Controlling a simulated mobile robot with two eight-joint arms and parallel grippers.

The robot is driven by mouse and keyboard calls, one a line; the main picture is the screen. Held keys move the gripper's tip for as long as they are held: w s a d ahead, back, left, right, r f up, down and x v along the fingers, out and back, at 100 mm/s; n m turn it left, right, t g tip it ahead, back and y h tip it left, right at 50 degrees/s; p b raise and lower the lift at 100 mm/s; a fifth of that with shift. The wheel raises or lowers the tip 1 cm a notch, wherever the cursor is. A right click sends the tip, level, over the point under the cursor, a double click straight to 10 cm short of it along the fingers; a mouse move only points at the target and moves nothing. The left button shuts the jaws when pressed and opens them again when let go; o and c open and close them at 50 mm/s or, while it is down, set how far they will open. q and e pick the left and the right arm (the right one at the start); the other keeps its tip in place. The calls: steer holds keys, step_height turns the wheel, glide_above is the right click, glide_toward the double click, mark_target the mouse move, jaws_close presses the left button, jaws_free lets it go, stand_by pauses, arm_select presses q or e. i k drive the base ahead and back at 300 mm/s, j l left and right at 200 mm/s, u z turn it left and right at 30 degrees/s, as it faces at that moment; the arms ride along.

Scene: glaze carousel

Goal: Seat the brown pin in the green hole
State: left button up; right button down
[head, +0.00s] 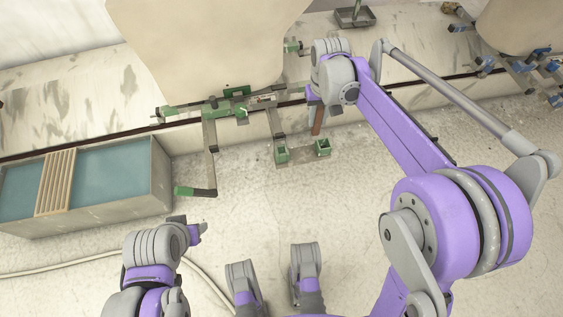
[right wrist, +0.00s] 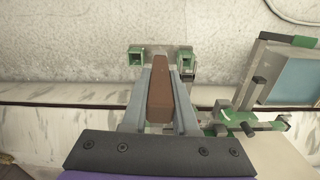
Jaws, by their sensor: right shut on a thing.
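The brown pin (head: 317,122) hangs from my right gripper (head: 317,103), which is shut on it. In the right wrist view, the long square-sided pin (right wrist: 160,95) lies between the two grey fingers (right wrist: 160,74). Two green square sockets with open tops, a left one (head: 282,154) and a right one (head: 323,147), sit on a low bracket in front of the pin. The pin is apart from both. They also show in the right wrist view, one to each side (right wrist: 136,58) of the pin's far end. My left gripper (head: 190,231) is low left, away from these; its jaws are unclear.
A large beige round disc (head: 205,45) with green-ended arms (head: 209,135) stands behind the sockets. A trough of blue-green liquid (head: 120,168) with a wooden slatted rack (head: 56,184) is at left. A grey tray (head: 355,17) lies at the back. Pale floor in front is mostly clear.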

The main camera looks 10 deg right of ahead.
mark_target(283, 155)
steer(key=k+u, duration=0.15)
steer(key=u, duration=2.5)
steer(key=k+l+u, duration=0.35)
steer(key=k+l, duration=1.25)
steer(key=l, duration=0.15)
